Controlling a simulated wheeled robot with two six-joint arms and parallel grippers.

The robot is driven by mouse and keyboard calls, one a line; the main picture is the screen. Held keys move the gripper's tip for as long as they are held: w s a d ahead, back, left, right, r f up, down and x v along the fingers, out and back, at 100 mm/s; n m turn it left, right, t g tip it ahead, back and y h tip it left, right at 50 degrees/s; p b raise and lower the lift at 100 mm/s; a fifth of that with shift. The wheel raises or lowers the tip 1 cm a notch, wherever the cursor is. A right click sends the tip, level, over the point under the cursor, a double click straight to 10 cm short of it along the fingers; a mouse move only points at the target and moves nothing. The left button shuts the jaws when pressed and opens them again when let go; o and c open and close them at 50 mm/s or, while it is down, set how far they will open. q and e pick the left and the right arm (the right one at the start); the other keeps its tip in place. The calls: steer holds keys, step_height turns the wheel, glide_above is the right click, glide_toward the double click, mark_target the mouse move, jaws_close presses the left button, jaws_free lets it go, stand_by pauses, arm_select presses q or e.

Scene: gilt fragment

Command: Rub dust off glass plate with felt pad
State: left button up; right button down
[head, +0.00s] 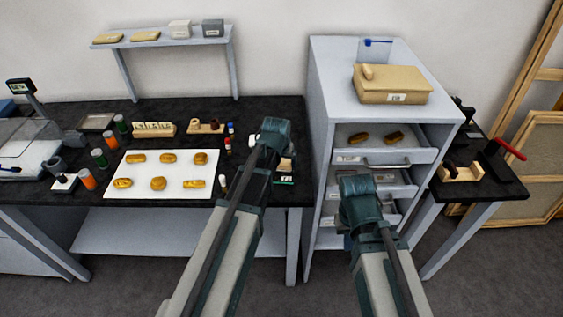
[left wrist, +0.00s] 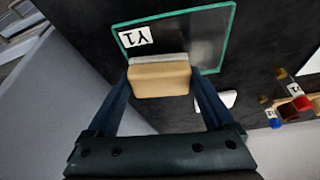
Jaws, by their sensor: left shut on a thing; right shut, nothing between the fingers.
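A felt pad (left wrist: 160,80), a tan block with a pale grey layer along one edge, is held between the fingers of my left gripper (left wrist: 160,85). A clear glass plate (left wrist: 190,40) with a green edge and a label "Y1" lies on the dark bench just beyond and partly under the pad. A faint grey haze shows on the glass. I cannot tell whether the pad touches it. In the head view my left gripper (head: 272,133) hides most of the plate; a green-edged bit (head: 284,181) shows. My right gripper (head: 357,188) is shut and empty before the drawer cabinet.
A white board (head: 140,188) with several gilt pieces lies left of my left arm. Small bottles (head: 230,128) stand close to my left gripper. The grey cabinet (head: 330,90) with open drawers stands to the right, with a tan box (head: 395,90) on top.

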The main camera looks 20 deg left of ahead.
arm_select(q)
steer(key=shift+r+p, duration=2.25)
steer(key=shift+r, duration=0.35)
steer(key=shift+r, duration=0.1)
step_height(320, 180, up, 3)
steer(key=p, duration=0.3)
